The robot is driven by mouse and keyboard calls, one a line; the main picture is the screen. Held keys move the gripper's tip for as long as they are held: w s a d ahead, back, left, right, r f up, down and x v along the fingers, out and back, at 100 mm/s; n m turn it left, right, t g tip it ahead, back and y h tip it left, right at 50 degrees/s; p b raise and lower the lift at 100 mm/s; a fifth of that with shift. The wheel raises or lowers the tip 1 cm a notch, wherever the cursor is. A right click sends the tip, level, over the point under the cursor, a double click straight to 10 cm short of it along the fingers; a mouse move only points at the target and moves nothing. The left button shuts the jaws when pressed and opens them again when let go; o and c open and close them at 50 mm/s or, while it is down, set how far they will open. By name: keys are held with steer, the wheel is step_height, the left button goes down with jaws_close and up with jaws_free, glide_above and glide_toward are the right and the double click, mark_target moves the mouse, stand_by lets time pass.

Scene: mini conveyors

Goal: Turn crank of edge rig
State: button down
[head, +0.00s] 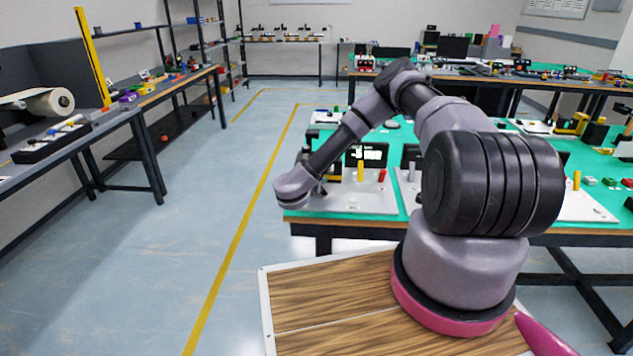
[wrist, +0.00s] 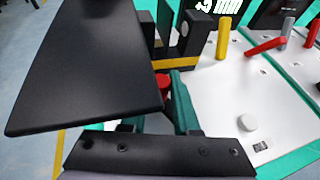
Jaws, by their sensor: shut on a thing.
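The edge rig is a white panel (head: 362,201) at the near left corner of the green table. Its panel (wrist: 222,95) also shows in the wrist view, with a yellow post (wrist: 224,38), a red lever (wrist: 265,47) and a pale round knob (wrist: 247,123). My gripper (wrist: 165,88) is at the rig's left edge. It is shut on the crank, whose red part (wrist: 164,82) shows only in a small gap beside a large black slab. The slab and my gripper hide most of the crank. In the head view my wrist hides the hold.
A lit display (head: 366,155) stands behind the rig's panel. More rigs stand to the right on the green table (head: 402,212). A workbench (head: 130,118) with parts runs along the left wall. The blue floor (head: 165,245) between is clear.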

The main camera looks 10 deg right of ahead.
steer(key=shift+d+m+g+h, duration=0.2)
steer(key=shift+m+g+h, duration=0.2)
steer(key=shift+m+h, duration=0.1)
steer(key=shift+w, duration=0.1)
steer(key=c, duration=0.7)
jaws_free()
steer(key=shift+o, duration=0.2)
steer(key=v, duration=1)
steer(key=shift+s+a+r, duration=0.1)
steer(key=shift+s+a, duration=0.1)
steer(key=shift+s, duration=0.1)
